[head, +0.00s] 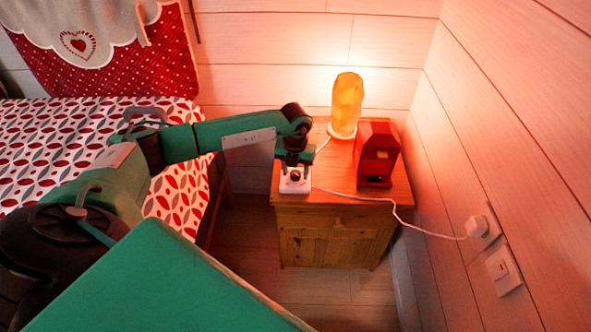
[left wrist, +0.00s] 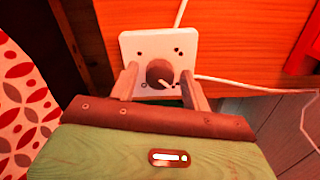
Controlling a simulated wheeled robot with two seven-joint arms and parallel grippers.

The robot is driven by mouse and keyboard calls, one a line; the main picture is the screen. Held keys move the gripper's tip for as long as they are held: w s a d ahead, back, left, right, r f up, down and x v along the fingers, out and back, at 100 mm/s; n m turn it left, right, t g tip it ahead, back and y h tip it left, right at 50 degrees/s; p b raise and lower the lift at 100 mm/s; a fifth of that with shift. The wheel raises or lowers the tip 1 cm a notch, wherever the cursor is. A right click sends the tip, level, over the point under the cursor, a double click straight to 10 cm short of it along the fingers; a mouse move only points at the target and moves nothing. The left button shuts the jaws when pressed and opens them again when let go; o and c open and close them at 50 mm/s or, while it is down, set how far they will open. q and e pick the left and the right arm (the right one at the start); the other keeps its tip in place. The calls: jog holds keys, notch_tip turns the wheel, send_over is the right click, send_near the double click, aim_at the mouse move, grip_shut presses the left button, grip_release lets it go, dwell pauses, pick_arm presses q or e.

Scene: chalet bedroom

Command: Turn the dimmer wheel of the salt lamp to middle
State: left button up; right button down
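The salt lamp (head: 346,105) glows orange on a white base at the back of the nightstand. Its dimmer is a white plate (head: 295,185) near the nightstand's front left edge; the plate also shows in the left wrist view (left wrist: 129,47). A dark round wheel (left wrist: 159,72) sits in the plate's middle, its pale pointer line toward the lower right in that view. Small dark marks surround the wheel. My left gripper (left wrist: 159,70) is open, a finger on each side of the wheel with visible gaps. In the head view my left gripper (head: 294,166) is over the plate. My right gripper is out of view.
A red box-shaped object (head: 376,153) stands right of the dimmer on the wooden nightstand (head: 325,215). A white cord (head: 400,215) runs to a plug (head: 477,226) on the right wall, above a wall switch (head: 503,270). A bed (head: 60,140) is at the left.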

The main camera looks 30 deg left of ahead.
pick_arm(q)
jog(key=c, duration=0.8)
jog(key=shift+o, duration=0.2)
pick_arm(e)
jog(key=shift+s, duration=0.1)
pick_arm(q)
jog(key=shift+r+n+p, duration=0.1)
jog(key=shift+n+p, duration=0.4)
jog(key=shift+n, duration=0.1)
jog(key=n+p, duration=0.3)
jog(key=n, duration=0.2)
jog(key=shift+r, duration=0.1)
jog(key=n+p, duration=0.4)
jog(key=n, duration=0.1)
jog(key=shift+s+n, duration=0.1)
jog(key=shift+n, duration=0.2)
jog(key=n+p, duration=0.5)
jog(key=shift+n, duration=0.6)
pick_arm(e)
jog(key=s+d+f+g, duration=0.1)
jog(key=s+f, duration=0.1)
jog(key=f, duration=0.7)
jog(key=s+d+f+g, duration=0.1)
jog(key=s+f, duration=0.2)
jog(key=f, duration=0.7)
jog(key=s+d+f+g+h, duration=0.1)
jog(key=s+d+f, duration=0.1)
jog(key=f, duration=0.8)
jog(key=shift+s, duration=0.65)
